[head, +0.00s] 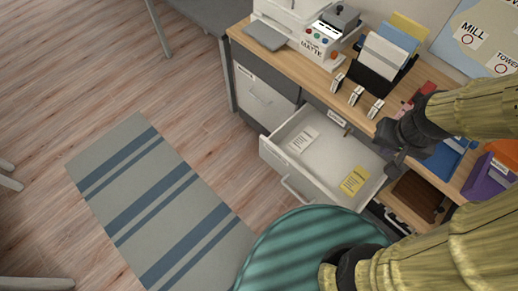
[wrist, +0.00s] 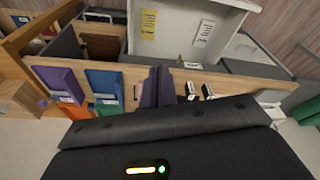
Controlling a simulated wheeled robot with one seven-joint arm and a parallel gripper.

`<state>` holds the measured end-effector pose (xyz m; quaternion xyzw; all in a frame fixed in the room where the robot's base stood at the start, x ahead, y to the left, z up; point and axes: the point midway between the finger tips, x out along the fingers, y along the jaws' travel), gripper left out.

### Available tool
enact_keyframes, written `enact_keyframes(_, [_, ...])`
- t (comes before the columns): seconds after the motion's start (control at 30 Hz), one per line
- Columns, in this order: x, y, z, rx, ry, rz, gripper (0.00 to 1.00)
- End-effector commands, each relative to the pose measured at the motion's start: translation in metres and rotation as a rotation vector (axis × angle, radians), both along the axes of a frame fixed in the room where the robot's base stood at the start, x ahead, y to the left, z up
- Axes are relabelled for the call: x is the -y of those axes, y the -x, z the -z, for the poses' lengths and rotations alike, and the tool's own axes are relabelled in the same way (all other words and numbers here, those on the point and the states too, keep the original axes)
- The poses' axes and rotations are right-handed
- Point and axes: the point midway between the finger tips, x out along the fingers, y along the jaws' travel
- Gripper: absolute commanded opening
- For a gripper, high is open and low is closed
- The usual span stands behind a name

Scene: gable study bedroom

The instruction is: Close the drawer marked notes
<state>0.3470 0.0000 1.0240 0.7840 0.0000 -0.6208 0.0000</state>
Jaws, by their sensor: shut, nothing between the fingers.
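A white drawer (head: 322,165) under the desk top is pulled out, with a white paper and a yellow paper lying in it. It also shows at the top of the wrist view (wrist: 185,45). A small label (head: 338,118) sits on the desk edge above it; its writing is too small to read. My gripper (head: 395,165) is shut and empty, near the right side of the open drawer. It appears apart from the drawer, though its exact height is unclear. In the wrist view its closed fingers (wrist: 158,85) are in front of the desk edge.
The wooden desk (head: 300,75) bears a printer (head: 290,15), a folder holder (head: 380,65) and several clips. A closed drawer unit (head: 262,95) stands left of the open drawer. A green striped round seat (head: 310,255) stands close in front. The striped rug (head: 150,200) and floor at left are clear.

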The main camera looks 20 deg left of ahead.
Motion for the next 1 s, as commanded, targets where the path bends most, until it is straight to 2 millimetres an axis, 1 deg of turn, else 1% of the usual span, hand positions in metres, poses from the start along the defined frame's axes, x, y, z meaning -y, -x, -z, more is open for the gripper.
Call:
enact_keyframes(0.07, [-0.001, 0.000, 0.002, -0.003, 0.002, -0.007, 0.00])
enact_keyframes(0.17, [-0.007, 0.000, 0.013, -0.027, 0.014, -0.054, 0.00])
enact_keyframes(0.27, [-0.020, 0.000, 0.036, -0.086, 0.046, -0.164, 0.00])
enact_keyframes(0.37, [-0.039, 0.002, 0.069, -0.173, 0.107, -0.333, 0.00])
enact_keyframes(0.4, [-0.047, 0.003, 0.083, -0.213, 0.139, -0.412, 0.00])
enact_keyframes(0.5, [-0.066, 0.005, 0.117, -0.311, 0.238, -0.614, 0.00])
enact_keyframes(0.67, [-0.094, 0.006, 0.166, -0.451, 0.430, -0.919, 0.00])
enact_keyframes(0.8, [-0.120, 0.002, 0.205, -0.550, 0.636, -1.162, 0.00])
enact_keyframes(0.87, [-0.134, 0.000, 0.221, -0.584, 0.736, -1.258, 0.00])
enact_keyframes(0.97, [-0.159, -0.003, 0.245, -0.629, 0.916, -1.407, 0.00])
enact_keyframes(1.0, [-0.171, -0.004, 0.255, -0.642, 0.992, -1.461, 0.00])
